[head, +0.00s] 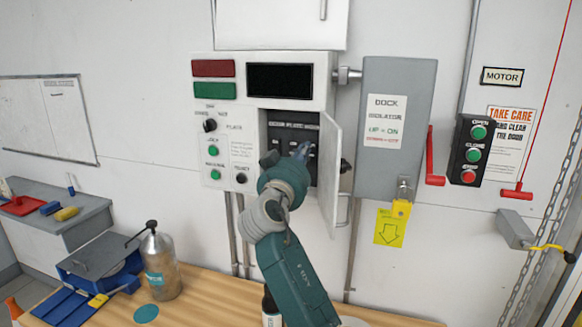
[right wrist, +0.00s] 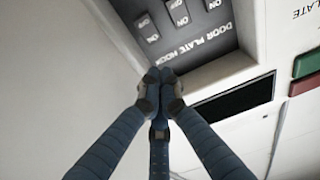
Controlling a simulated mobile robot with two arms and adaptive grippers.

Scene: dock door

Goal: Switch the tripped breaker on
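Dark breaker switches (right wrist: 178,12) with ON and OFF marks show upside down in the right wrist view. I cannot tell which one is tripped. My right gripper (head: 286,158) is in front of the panel and hides part of its switches. In the right wrist view its fingertips (right wrist: 166,80) are together, empty, near the panel's lettered edge. Contact with a switch does not show. My left gripper is out of view.
A grey dock isolator box (head: 397,150) with a red lever (head: 434,160) and a yellow tag (head: 390,227) is right of the open door.

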